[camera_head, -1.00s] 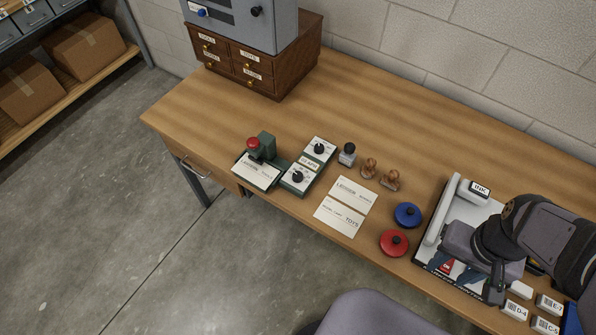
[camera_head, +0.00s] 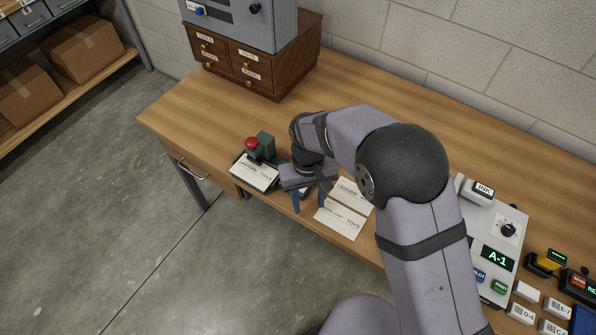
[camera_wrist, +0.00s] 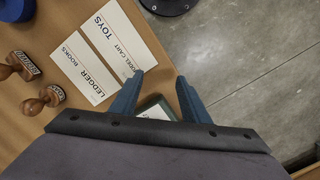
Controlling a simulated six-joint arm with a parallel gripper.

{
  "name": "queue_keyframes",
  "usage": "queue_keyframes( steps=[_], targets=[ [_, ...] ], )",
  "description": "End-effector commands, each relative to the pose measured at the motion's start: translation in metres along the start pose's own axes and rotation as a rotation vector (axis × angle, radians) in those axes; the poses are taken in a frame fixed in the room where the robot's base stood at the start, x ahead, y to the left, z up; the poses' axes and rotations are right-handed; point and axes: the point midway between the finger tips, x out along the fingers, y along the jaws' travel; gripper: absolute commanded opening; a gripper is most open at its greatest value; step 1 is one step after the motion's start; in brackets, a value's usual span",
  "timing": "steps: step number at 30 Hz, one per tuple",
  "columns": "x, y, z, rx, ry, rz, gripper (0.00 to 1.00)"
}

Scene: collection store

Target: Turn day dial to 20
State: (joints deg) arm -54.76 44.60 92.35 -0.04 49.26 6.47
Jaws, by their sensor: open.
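A control panel showing A-1 (camera_head: 508,235) is at right. A wooden drawer cabinet (camera_head: 262,55) stands behind. Open tabletop lies between.

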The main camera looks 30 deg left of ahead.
Motion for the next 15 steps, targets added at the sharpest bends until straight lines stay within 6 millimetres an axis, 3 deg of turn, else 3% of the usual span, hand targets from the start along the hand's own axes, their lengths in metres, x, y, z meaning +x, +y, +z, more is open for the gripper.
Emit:
queue_keyframes(
  steps=[1,3,9,11,15],
  targets=[
    [-0.009,-0.002,-0.021,0.027,0.031,-0.004,0.42],
    [-0.025,-0.004,-0.046,0.069,0.073,-0.011,0.42],
    [-0.087,-0.009,-0.095,0.214,0.177,-0.040,0.42],
    [-0.097,-0.009,-0.096,0.283,0.169,-0.044,0.42],
    [-0.093,-0.007,-0.080,0.397,0.108,-0.035,0.42]
  ],
)
